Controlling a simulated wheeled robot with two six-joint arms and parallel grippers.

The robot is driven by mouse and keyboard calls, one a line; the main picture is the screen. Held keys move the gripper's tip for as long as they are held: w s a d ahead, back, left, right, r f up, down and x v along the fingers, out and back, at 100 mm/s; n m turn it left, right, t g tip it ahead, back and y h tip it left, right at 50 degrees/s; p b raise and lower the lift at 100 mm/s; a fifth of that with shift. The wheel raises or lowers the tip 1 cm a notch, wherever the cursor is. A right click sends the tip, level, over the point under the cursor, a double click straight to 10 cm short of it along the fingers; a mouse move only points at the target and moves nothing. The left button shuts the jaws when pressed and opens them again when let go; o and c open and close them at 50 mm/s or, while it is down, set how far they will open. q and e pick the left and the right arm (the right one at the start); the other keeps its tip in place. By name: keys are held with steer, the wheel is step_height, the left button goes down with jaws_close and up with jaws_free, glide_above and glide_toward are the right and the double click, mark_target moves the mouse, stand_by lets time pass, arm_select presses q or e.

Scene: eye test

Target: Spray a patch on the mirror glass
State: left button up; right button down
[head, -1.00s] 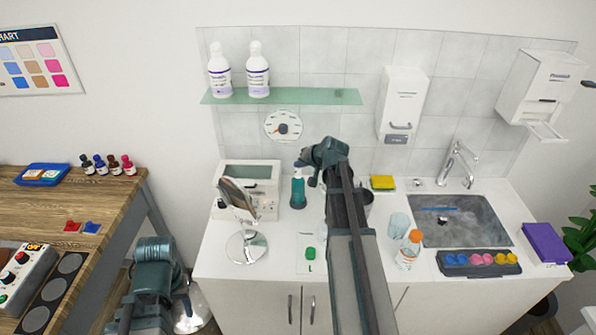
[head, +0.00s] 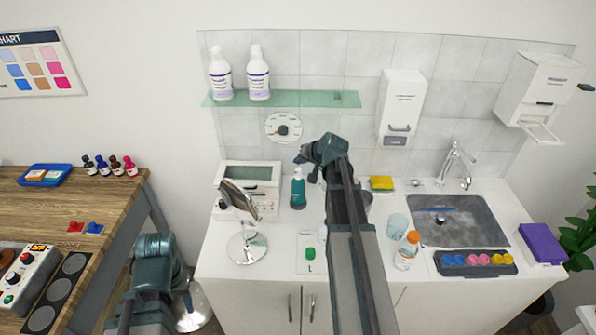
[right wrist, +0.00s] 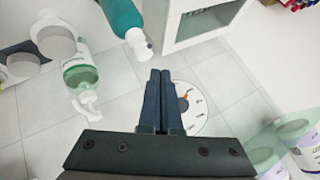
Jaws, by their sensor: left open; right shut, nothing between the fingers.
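The round mirror (head: 239,199) stands tilted on a chrome stand (head: 248,247) at the left of the white counter; its glass shows only at a steep angle. A teal spray bottle (head: 298,188) stands upright on the counter, to the right of the mirror. My right gripper (head: 303,156) is shut and empty above the bottle, apart from it. In the right wrist view the shut fingers (right wrist: 161,98) hold nothing, and the teal bottle (right wrist: 122,15) shows beyond them at the top. My left gripper (head: 153,268) is low at the left, apart from everything; its fingertips are hard to make out.
A white cabinet (head: 262,173) stands behind the mirror. A glass shelf (head: 320,99) holds two white bottles above a wall dial (head: 283,128). A cup (head: 397,226), an orange-capped bottle (head: 407,251) and the sink (head: 470,235) lie right of my right arm.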

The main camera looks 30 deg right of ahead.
steer(key=shift+r+p, duration=2.8)
steer(key=shift+r, duration=0.15)
step_height(320, 180, down, 6)
steer(key=b, duration=0.6)
stand_by(0.9)
steer(key=shift+f, duration=0.15)
stand_by(1.8)
steer(key=shift+f+b, duration=0.35)
steer(key=shift+b, duration=0.1)
